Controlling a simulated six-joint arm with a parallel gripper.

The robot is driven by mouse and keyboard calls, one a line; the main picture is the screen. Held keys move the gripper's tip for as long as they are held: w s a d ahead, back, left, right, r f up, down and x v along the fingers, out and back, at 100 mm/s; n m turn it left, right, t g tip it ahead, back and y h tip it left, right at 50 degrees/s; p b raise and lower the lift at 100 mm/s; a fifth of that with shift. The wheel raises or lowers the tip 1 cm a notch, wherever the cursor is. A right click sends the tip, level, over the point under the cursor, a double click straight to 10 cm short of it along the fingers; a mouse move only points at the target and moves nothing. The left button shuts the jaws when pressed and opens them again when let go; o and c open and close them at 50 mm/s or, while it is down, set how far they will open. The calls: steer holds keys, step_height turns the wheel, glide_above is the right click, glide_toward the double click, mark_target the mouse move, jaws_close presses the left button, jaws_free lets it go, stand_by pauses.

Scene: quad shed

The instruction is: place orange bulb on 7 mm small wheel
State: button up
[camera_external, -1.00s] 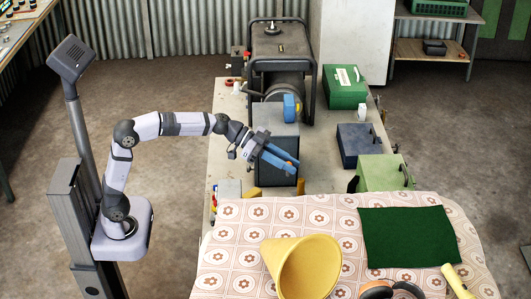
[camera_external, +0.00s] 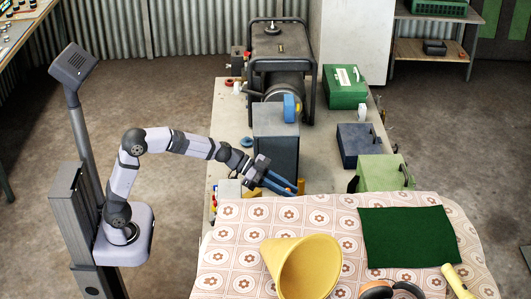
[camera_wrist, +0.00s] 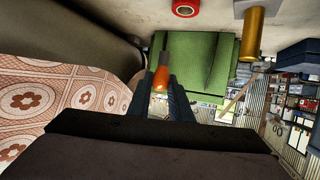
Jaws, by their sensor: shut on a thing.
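My gripper (camera_external: 290,188) is shut on the orange bulb (camera_wrist: 161,78), which stands out between the two dark blue fingertips in the wrist view. The bulb has a grey upper end and an orange body.
A gold cylinder (camera_wrist: 254,38) stands right of the red wheel. A green box (camera_external: 382,174) and a dark tall box (camera_external: 276,138) stand near my gripper. A patterned cloth (camera_external: 225,262) covers the front, with a yellow cone (camera_external: 303,265) and a dark green mat (camera_external: 408,237).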

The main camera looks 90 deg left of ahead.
steer(key=shift+f+b, duration=2)
steer(key=shift+f, duration=3.45)
steer(key=shift+f, duration=0.15)
steer(key=o, duration=0.8)
steer(key=shift+r, duration=0.3)
steer(key=p+v, duration=0.2)
steer(key=v, duration=1)
steer(key=shift+f, duration=0.1)
